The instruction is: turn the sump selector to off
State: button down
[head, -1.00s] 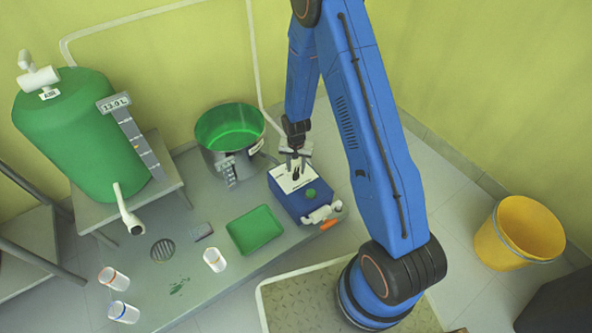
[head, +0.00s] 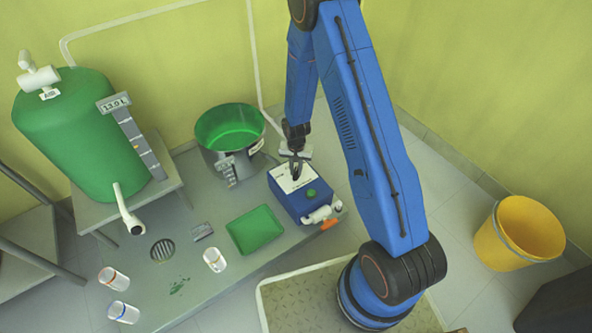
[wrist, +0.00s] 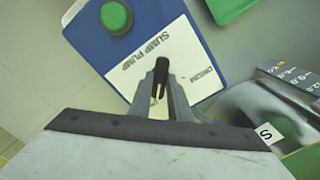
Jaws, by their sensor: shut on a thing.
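The sump pump box (head: 318,210) is blue with a white top label (wrist: 140,62) reading "SUMP PUMP" and a round green button (head: 311,193). In the wrist view the box (wrist: 88,45) fills the upper middle, with its button (wrist: 116,17) at the top left. The selector, a small black knob (wrist: 161,67), stands on the label. My gripper (head: 296,172) is over the label, and in the wrist view its fingers (wrist: 160,82) are shut on the knob from both sides. Smaller print beside the knob is hard to read, and the fingers hide part of the label.
A steel pot (head: 222,165) with green liquid stands close left of the box. A green tray (head: 255,230) lies in front of the pot. A white valve with an orange handle (head: 329,224) sticks out from the box front. A yellow bucket (head: 515,240) stands on the floor at right.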

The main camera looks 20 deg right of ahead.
aim_at(296, 172)
jog(key=n, duration=0.4)
jog(key=shift+n, duration=2.2)
jog(key=c, duration=1.6)
grip_release()
jog(key=shift+c, duration=0.2)
jog(key=shift+r, duration=0.1)
notch_tip(296, 172, up, 17)
